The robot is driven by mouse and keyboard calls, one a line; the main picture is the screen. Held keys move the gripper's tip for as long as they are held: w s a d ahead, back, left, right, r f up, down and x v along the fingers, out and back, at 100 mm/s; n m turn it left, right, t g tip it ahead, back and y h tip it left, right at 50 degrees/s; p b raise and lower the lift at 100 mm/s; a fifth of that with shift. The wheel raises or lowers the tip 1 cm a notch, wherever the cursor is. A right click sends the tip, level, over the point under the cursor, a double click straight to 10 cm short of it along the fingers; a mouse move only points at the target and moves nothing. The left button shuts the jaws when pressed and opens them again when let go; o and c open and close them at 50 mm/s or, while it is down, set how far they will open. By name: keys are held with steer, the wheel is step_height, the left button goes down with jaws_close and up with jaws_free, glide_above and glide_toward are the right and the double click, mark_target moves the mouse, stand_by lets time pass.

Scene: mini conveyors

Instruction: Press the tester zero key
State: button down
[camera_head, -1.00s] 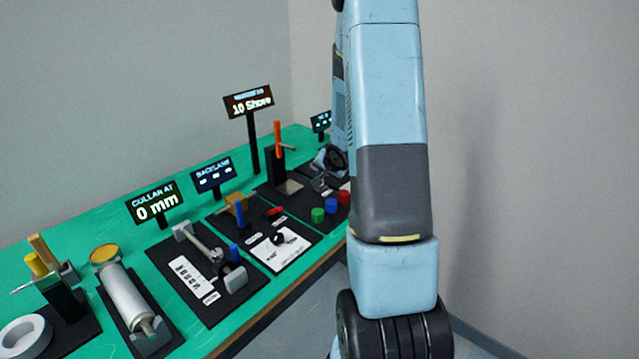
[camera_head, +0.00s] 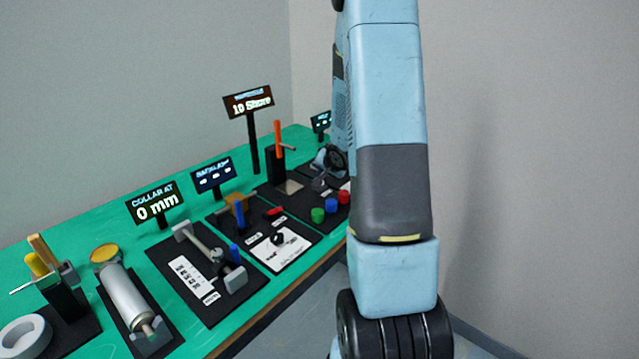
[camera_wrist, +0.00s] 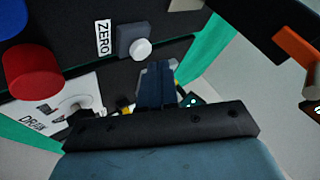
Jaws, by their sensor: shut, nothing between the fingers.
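The zero key is a white round button (camera_wrist: 141,49) on a grey block in the wrist view, beside the white ZERO label (camera_wrist: 103,38). My gripper (camera_wrist: 157,68) is shut and empty. Its fingertips appear just below the key in that view; I cannot tell whether they touch it. In the head view the tester's sign (camera_head: 249,102) reads 10 Shore, above a dark stand with an orange lever (camera_head: 278,138). I cannot make out the zero key in the head view, where my arm covers part of the bench.
Red (camera_wrist: 32,71) and blue (camera_wrist: 12,18) knobs stand left of the label in the wrist view. The head view shows green (camera_head: 317,215), blue and red knobs. Other fixtures line the green bench (camera_head: 90,225) to the left. An orange part (camera_wrist: 297,48) is at the wrist view's right.

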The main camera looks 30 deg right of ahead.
steer(key=shift+f, duration=0.15)
steer(key=shift+f, duration=0.25)
steer(key=shift+f, duration=0.5)
stand_by(1.2)
stand_by(0.3)
steer(key=shift+r, duration=0.95)
steer(key=shift+r, duration=2.5)
steer(key=shift+r, duration=0.1)
